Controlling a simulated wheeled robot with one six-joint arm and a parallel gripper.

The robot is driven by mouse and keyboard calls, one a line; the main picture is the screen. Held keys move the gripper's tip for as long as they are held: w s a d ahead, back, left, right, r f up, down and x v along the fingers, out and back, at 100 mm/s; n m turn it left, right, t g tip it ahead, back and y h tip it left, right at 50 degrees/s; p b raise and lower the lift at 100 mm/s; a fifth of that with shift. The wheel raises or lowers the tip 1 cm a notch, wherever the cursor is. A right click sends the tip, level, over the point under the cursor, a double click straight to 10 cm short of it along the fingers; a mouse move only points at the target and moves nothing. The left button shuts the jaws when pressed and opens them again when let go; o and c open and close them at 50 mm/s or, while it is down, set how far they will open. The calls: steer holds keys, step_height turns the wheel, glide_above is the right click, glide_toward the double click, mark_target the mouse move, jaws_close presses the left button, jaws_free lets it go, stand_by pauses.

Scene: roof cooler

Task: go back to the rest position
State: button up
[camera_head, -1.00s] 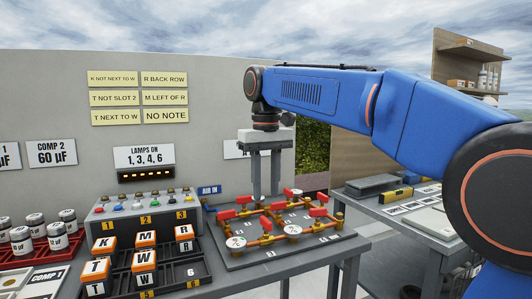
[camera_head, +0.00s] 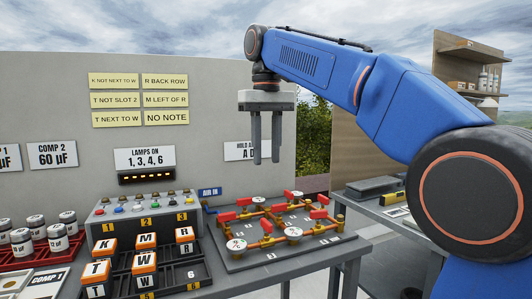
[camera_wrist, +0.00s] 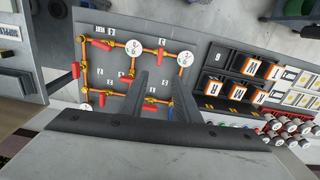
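My gripper (camera_head: 265,145) hangs fingers-down in the air above the back of the bench, in front of the grey wall. Its two long fingers stand apart with nothing between them. In the wrist view my gripper (camera_wrist: 162,95) shows both fingers apart over the valve board. The valve board (camera_head: 235,262) lies below it, with copper pipes, red handles and round white gauges. The gripper is clear of the board.
A black tray (camera_head: 205,275) holds orange-topped lettered blocks at the front left. A lamp panel (camera_head: 150,213) with coloured buttons stands behind it. A red rack (camera_head: 20,258) holds white cans at far left. A second bench (camera_head: 375,205) stands at right. The air above the board is open.

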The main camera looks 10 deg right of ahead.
steer(key=s+d+f+m+t, duration=0.1)
steer(key=s+d+f, duration=0.45)
steer(key=d, duration=0.25)
steer(key=s+d+f+m+t, duration=0.1)
steer(key=s+d+f, duration=0.3)
steer(key=s+f, duration=0.3)
steer(key=s+d+f+m+t, duration=0.1)
steer(key=s+d+f, duration=0.4)
steer(key=f, duration=0.9)
steer(key=s+d+f+m+t, duration=0.1)
steer(key=s+d+f, duration=0.4)
steer(key=s+f, duration=0.4)
steer(key=shift+s+d+f+t, duration=0.15)
steer(key=shift+s+f+t, duration=0.2)
steer(key=shift+f, duration=0.55)
